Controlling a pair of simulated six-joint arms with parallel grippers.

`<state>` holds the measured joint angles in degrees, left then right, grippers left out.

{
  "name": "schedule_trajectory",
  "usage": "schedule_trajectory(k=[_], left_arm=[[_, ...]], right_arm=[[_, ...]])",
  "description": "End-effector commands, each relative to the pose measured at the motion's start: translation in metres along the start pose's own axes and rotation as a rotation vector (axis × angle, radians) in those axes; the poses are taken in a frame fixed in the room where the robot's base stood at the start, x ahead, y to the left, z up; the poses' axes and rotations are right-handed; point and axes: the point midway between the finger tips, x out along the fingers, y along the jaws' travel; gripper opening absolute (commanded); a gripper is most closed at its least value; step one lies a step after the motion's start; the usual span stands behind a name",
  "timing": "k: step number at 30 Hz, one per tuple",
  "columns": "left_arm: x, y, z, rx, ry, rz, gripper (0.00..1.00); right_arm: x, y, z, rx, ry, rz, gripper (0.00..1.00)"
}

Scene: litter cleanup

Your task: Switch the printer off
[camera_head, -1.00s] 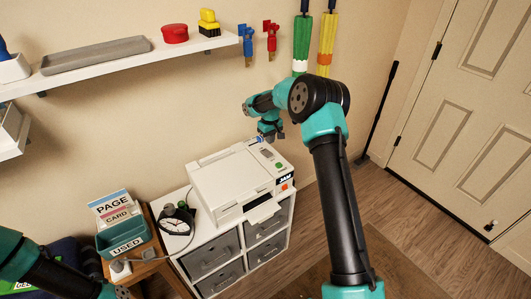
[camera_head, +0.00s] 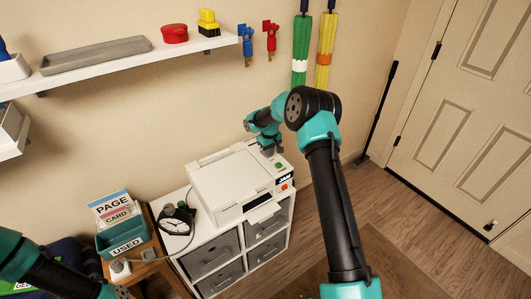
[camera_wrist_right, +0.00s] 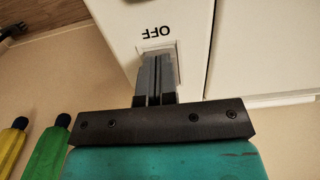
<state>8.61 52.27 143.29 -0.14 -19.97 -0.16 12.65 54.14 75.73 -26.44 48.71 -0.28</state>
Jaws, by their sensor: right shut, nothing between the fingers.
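The white printer (camera_head: 222,186) stands on a cabinet, with its control panel along its right side. A green button (camera_head: 279,166), an orange-red button (camera_head: 284,187) and a small "JAM" display (camera_head: 285,178) show there. My right gripper (camera_head: 270,151) is at the far end of this panel. In the right wrist view, its shut, empty fingers (camera_wrist_right: 157,62) point at a framed square patch beside the "OFF" label (camera_wrist_right: 157,31). The fingertips cover most of that patch, so I cannot tell whether they touch or press it.
The white cabinet (camera_head: 190,278) has grey drawers. A black-and-white clock (camera_head: 177,226) sits left of the printer, near a teal "USED" tray (camera_head: 104,241). A wall shelf (camera_head: 130,62) runs above; green (camera_head: 301,45) and yellow (camera_head: 327,45) umbrellas hang behind my right arm.

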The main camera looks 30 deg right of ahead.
Motion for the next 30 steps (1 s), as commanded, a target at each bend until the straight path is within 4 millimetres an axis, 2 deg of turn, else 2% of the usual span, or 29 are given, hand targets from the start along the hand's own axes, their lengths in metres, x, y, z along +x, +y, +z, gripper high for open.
schedule_trajectory(k=[23, 30], left_arm=[[0.000, 0.000, 0.000, 0.000, 0.000, 0.000, 0.43], [0.000, 0.000, 0.000, 0.000, 0.000, 0.000, 0.43]], right_arm=[[0.007, 0.000, 0.000, 0.000, 0.000, 0.000, 0.00], [-0.004, 0.000, 0.000, 0.000, 0.000, 0.000, 0.00]])
